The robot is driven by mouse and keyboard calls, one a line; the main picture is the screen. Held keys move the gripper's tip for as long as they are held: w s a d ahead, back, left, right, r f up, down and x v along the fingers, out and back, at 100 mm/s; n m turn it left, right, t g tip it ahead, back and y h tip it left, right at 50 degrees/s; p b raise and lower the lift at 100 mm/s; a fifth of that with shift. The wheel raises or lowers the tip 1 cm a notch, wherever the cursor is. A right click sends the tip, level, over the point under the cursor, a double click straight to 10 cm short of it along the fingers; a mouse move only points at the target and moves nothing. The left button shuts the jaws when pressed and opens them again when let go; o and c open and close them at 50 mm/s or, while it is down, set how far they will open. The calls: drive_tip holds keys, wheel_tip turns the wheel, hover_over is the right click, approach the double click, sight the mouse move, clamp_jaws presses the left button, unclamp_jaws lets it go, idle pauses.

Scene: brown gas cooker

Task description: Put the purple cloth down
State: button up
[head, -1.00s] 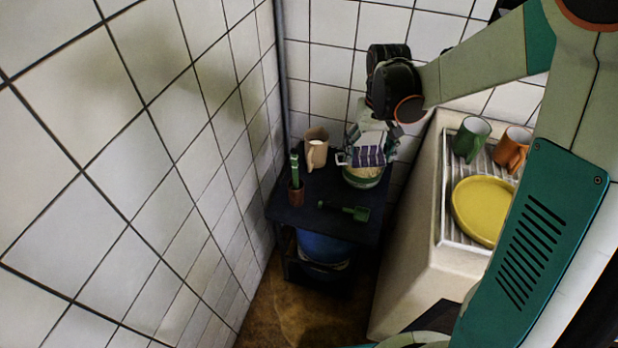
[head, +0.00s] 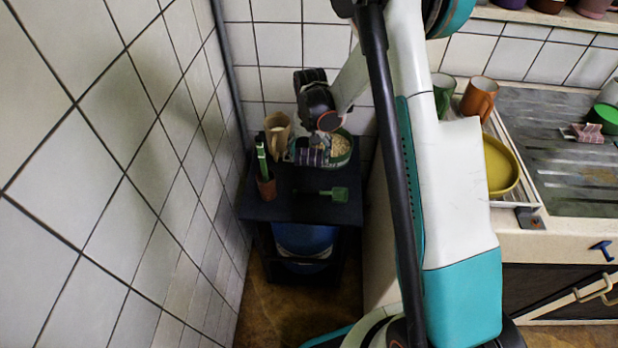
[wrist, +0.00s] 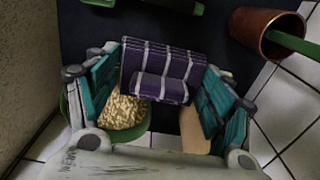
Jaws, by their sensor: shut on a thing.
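The purple cloth (wrist: 165,68) with white stripes is folded, and my gripper (wrist: 168,80) is shut on it, with teal finger pads at both sides. In the head view the cloth (head: 312,157) hangs just under my gripper (head: 310,148), low over the back part of the small black table (head: 285,208). I cannot tell whether the cloth touches the table top.
A blue cylinder (head: 303,238) is below. A tiled wall (head: 110,190) borders the left; the sink counter with a yellow plate (head: 500,165) borders the right.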

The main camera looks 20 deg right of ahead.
sight(309, 179)
wheel_tip(309, 179, down, 10)
drive_tip(key=b, duration=0.3)
drive_tip(key=shift+f, duration=0.15)
drive_tip(key=o, duration=1.4)
drive_tip(key=shift+o, duration=0.2)
